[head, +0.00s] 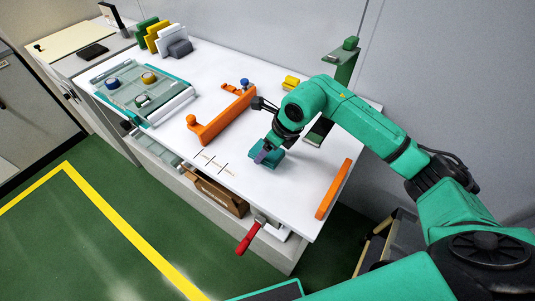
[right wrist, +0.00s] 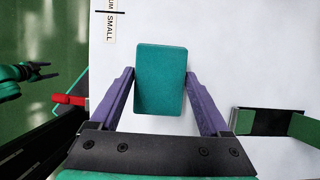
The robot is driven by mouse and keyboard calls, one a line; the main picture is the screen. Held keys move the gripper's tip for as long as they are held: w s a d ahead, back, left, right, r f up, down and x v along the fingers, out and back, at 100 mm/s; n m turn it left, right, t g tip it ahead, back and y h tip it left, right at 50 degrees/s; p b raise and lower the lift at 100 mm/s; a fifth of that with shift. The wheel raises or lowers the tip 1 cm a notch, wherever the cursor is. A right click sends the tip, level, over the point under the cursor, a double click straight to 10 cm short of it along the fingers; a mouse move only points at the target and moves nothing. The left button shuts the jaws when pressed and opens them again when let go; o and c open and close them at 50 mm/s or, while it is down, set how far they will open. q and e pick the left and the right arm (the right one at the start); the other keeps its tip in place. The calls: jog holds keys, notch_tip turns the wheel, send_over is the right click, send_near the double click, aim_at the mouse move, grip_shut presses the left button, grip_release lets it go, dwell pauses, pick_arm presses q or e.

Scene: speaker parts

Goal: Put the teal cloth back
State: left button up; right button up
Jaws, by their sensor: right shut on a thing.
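The teal cloth (head: 268,158) is a flat, block-like rectangle over the front part of the white table. In the right wrist view the cloth (right wrist: 160,80) is between the purple fingers of my right gripper (right wrist: 160,76), with a finger at each long side. My right gripper (head: 262,155) is shut on it. I cannot tell whether the cloth touches the table. A small teal arm part with a dark end, likely my left gripper (right wrist: 38,71), shows at the left edge of the right wrist view, and its jaws are too small to read.
The white table (head: 160,160) has size marks (head: 214,163) left of the cloth. An orange handle-shaped part (head: 222,115), an orange bar (head: 334,189) and a green stand (head: 345,68) are around it. A tray (head: 145,92) and upright coloured pieces (head: 165,38) are farther left. A red-handled clamp (head: 250,238) is at the front edge.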

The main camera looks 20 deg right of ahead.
aim_at(267, 156)
notch_tip(267, 156, down, 3)
jog(key=shift+f, duration=0.55)
jog(key=o, duration=1.2)
jog(key=shift+c, duration=0.2)
